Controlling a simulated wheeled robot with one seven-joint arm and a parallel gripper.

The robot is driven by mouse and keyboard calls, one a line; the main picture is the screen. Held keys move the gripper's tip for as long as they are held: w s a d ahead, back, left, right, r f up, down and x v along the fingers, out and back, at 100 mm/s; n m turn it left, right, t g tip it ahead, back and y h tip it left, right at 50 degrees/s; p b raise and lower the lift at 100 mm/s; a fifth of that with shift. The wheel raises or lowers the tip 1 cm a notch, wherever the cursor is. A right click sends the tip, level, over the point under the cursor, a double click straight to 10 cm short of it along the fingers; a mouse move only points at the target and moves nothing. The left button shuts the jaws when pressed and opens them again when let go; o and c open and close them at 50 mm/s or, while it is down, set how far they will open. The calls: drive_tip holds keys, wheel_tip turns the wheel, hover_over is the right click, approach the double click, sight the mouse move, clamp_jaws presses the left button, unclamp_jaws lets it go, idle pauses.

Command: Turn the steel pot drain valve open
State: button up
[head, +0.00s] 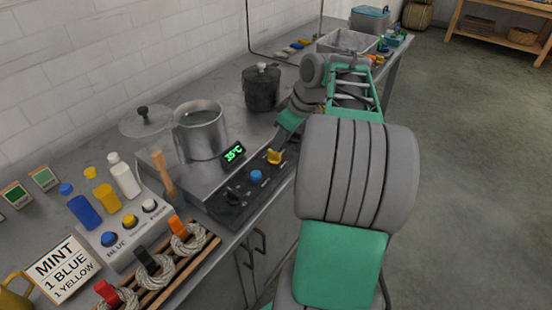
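The steel pot (201,132) stands open on the counter unit, with liquid or a dark inside showing. A dark panel in front of it carries a yellow knob or handle (275,157), a blue knob (256,175) and a black knob (234,193). No part is clearly marked as the drain valve; the yellow handle may be it. My gripper (276,146) is at the end of my green and grey arm, pointing down just above the yellow handle. The fingers are small and dark here; I cannot tell whether they touch it or how far apart they are.
A green display (233,154) reads about 35°C. A dark lidded pot (261,88) stands behind my gripper. Bottles, a button box (130,232), a wooden rack of wool skeins (160,270) and a MINT card (63,268) crowd the left. Floor at right is free.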

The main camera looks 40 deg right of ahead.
sight(274, 156)
drive_tip(key=x, duration=0.5)
drive_tip(key=shift+w+f, duration=0.1)
drive_tip(key=shift+f, duration=0.25)
clamp_jaws()
